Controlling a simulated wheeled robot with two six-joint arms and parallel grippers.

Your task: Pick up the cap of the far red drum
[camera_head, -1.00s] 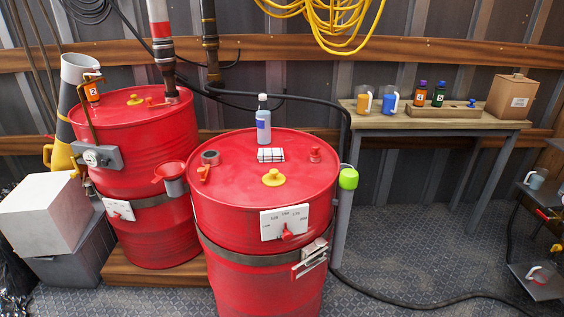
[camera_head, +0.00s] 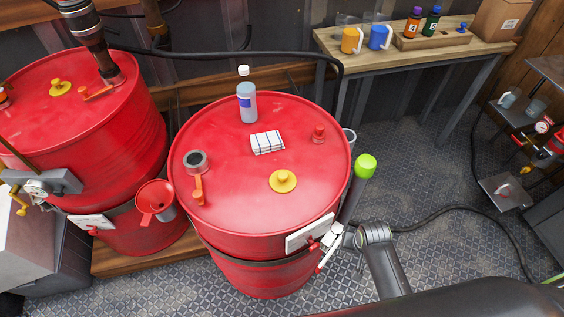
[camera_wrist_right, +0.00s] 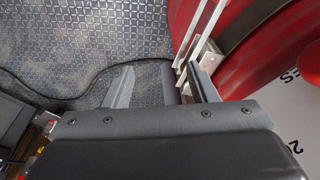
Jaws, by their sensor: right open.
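The far red drum (camera_head: 95,125) stands at the left in the head view, partly cut off by the picture edge. Its yellow cap (camera_head: 60,88) sits on its lid. The near red drum (camera_head: 240,215) stands in the middle with a yellow cap (camera_head: 283,181) on its lid. My right gripper (camera_wrist_right: 162,85) is open and empty in the wrist view. It is low beside a red drum (camera_wrist_right: 240,45), with one finger near a metal clamp lever (camera_wrist_right: 200,35); whether they touch I cannot tell. My left gripper is not in view.
A red funnel (camera_head: 153,200) hangs between the drums. A green-topped tube (camera_head: 365,166) stands at the right. A wooden bench (camera_head: 350,62) is behind.

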